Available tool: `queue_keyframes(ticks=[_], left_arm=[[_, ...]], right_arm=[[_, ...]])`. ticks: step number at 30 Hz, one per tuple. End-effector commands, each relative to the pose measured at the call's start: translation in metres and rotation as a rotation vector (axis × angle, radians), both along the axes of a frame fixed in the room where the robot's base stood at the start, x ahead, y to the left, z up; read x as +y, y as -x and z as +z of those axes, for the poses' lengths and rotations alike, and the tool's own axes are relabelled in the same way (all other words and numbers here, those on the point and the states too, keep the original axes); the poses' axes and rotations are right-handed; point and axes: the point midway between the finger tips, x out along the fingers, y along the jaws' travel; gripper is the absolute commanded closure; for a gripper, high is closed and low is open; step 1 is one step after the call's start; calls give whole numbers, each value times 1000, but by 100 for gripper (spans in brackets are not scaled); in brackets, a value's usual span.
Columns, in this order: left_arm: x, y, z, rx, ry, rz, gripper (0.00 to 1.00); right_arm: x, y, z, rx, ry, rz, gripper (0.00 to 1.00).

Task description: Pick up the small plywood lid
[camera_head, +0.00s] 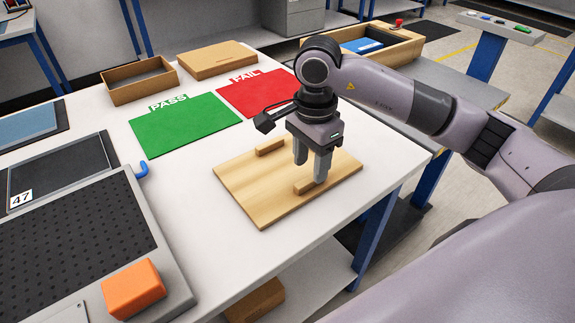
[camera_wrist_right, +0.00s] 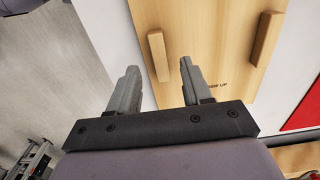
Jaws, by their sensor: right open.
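The plywood lid (camera_head: 265,190) is a flat light-wood board lying on the white table, with two short wooden bars on top. One bar (camera_head: 270,146) is on its far side, the other (camera_head: 305,186) near its right edge. My right gripper (camera_head: 311,176) points down over the lid at the near bar, fingers apart. In the right wrist view, my gripper's fingers (camera_wrist_right: 158,75) are on either side of the line of the near bar (camera_wrist_right: 157,57), with a gap visible and nothing held. Contact cannot be told. Printed text, partly hidden, shows on the lid. My left gripper is out of view.
A green PASS mat (camera_head: 185,125) and a red FAIL mat (camera_head: 255,95) lie behind the lid. Behind them are an open cardboard box (camera_head: 140,82) and a closed one (camera_head: 217,60).

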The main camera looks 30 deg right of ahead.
Motion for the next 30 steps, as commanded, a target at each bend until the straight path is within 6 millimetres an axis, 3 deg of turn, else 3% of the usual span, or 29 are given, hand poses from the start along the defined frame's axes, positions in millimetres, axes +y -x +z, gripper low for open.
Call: queue_keyframes(ticks=[6, 15, 19, 20, 30], left_arm=[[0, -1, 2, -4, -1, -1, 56], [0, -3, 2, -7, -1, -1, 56], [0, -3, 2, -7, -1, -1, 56], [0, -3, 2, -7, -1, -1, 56], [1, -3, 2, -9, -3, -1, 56]], right_arm=[[-1, 1, -30, 3, -1, 0, 51], [-1, 1, -35, 0, -1, 0, 51], [-1, 1, -35, 0, -1, 0, 93], [-1, 1, -35, 0, -1, 0, 100], [-1, 0, -33, -4, -3, 0, 100]])
